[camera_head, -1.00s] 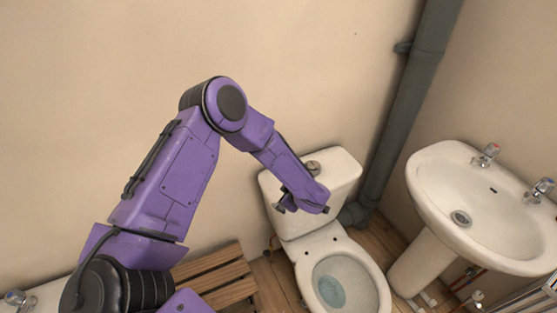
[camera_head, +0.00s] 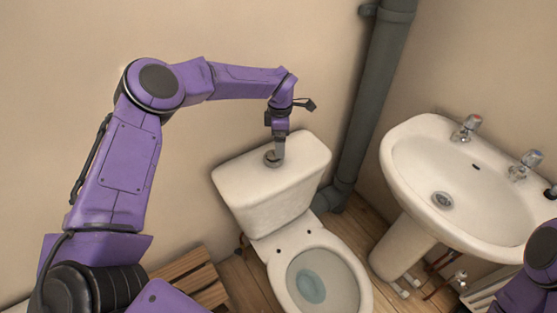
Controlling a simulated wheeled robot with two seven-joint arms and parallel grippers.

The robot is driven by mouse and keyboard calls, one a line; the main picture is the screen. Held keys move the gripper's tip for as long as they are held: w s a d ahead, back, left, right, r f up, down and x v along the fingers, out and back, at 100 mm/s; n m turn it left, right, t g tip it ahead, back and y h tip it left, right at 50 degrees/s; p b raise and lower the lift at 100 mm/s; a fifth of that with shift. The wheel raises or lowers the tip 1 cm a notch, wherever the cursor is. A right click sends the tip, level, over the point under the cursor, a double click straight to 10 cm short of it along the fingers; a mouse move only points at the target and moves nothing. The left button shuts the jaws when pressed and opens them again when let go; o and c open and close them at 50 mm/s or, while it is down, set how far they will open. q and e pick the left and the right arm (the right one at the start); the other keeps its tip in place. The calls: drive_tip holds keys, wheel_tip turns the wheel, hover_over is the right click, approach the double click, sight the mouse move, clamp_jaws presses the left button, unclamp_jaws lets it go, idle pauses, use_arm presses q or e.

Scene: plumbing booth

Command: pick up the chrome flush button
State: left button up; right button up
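The chrome flush button (camera_head: 270,159) sits on top of the white toilet cistern (camera_head: 245,185), near the middle of its lid. My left gripper (camera_head: 279,157) points down at the button from above, with its fingertips at or just beside the button's right side. The fingers look narrow and small here, so I cannot tell whether they are open or shut, or whether they touch the button. Part of my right arm shows at the lower right edge; its gripper is out of view.
A grey vertical pipe (camera_head: 365,100) stands behind the cistern to the right. The toilet bowl (camera_head: 325,265) is in front of it. A white washbasin (camera_head: 410,165) with two taps is at the right. A wooden slatted item (camera_head: 185,275) lies low on the left.

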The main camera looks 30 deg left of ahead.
sight(274, 156)
use_arm(q)
drive_tip(key=shift+s+a+f, duration=0.65)
drive_tip(key=shift+a+f, duration=0.15)
drive_tip(key=shift+a, duration=0.05)
drive_tip(key=f+p, duration=0.1)
drive_tip(key=f, duration=0.1)
drive_tip(key=f+p, duration=0.1)
drive_tip(key=f, duration=0.1)
drive_tip(key=shift+w+a+f, duration=0.1)
drive_tip(key=shift+a+f, duration=0.1)
drive_tip(key=shift+f, duration=0.15)
drive_tip(key=shift+d+f, duration=0.1)
drive_tip(key=shift+f, duration=0.25)
drive_tip(key=c, duration=1.3)
